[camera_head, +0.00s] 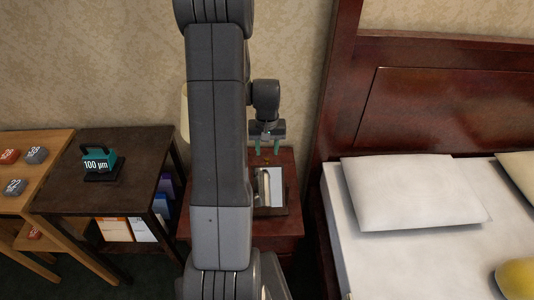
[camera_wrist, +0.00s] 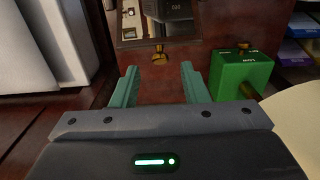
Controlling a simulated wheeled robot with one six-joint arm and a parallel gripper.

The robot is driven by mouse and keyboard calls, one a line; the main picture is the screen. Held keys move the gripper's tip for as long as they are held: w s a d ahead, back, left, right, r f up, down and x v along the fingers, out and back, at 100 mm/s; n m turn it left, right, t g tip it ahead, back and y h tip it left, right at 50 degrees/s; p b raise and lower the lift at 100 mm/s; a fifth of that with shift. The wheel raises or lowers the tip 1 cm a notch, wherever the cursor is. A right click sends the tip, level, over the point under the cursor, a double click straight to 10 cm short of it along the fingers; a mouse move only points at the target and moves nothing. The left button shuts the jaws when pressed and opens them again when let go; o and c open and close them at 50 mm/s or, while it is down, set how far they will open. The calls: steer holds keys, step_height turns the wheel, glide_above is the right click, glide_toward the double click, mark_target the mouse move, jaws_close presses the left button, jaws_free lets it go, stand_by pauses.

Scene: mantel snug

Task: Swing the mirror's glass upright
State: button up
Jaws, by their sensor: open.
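The mirror (camera_head: 277,184) stands on the reddish-brown nightstand (camera_head: 285,224), partly hidden behind my arm in the head view. Its pale glass faces up toward the head camera and looks leaned back; the exact tilt is hard to tell. In the wrist view the mirror (camera_wrist: 130,32) shows only in part at the top edge. A small brass knob (camera_wrist: 159,54) lies on the near side of it there, in line with the gap between my fingers. My gripper (camera_head: 267,151) is open and empty, behind the mirror and apart from it; its teal fingers (camera_wrist: 159,70) show in the wrist view.
A green box (camera_wrist: 241,72) marked LOW, with brass parts, is beside my right finger in the wrist view. A cream rounded thing (camera_wrist: 297,115) is near it. The bed (camera_head: 350,250) with a white pillow (camera_head: 410,190) is right; a dark side table (camera_head: 130,155) is left.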

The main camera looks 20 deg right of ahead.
steer(key=shift+f, duration=1.6)
jaws_close()
